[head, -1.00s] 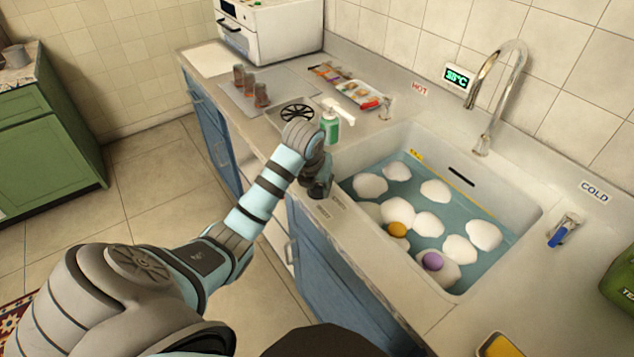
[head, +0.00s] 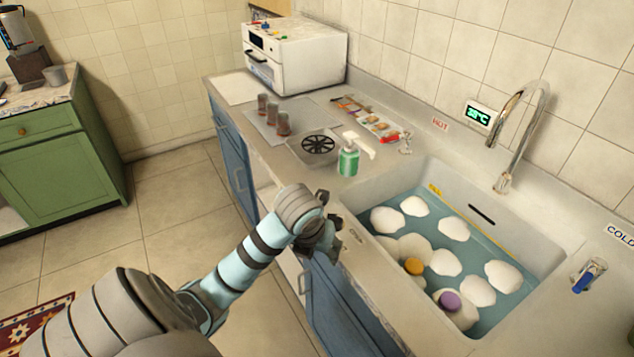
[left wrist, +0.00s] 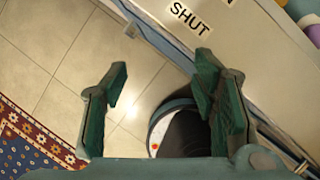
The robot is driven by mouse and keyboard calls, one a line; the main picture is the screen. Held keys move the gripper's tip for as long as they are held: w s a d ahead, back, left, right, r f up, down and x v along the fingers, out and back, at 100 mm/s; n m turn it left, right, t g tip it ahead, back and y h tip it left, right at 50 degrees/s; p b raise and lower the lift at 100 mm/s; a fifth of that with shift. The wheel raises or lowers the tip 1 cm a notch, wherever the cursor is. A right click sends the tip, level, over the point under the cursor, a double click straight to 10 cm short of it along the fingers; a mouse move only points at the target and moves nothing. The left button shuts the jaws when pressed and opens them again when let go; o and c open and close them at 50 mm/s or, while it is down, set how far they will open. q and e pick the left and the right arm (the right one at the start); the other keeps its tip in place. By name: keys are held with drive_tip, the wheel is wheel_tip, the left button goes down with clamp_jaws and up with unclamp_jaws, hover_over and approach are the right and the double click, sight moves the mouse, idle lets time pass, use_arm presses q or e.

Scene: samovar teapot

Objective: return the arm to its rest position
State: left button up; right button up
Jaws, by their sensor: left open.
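My left arm (head: 245,262) comes in from the lower left in the head view. My left gripper (head: 335,240) is at the front edge of the counter, left of the sink. In the left wrist view the left gripper (left wrist: 160,100) has its two green-padded fingers spread wide with nothing between them. My right gripper is not in view.
The sink (head: 400,187) holds water, foam, and an orange and a purple item. A green soap bottle (head: 348,160), a round black grate (head: 318,144), jars (head: 282,124) and a white oven (head: 296,58) stand on the counter.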

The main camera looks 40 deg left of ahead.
use_arm(q)
drive_tip(key=shift+s+d, duration=0.2)
drive_tip(key=shift+s, duration=0.3)
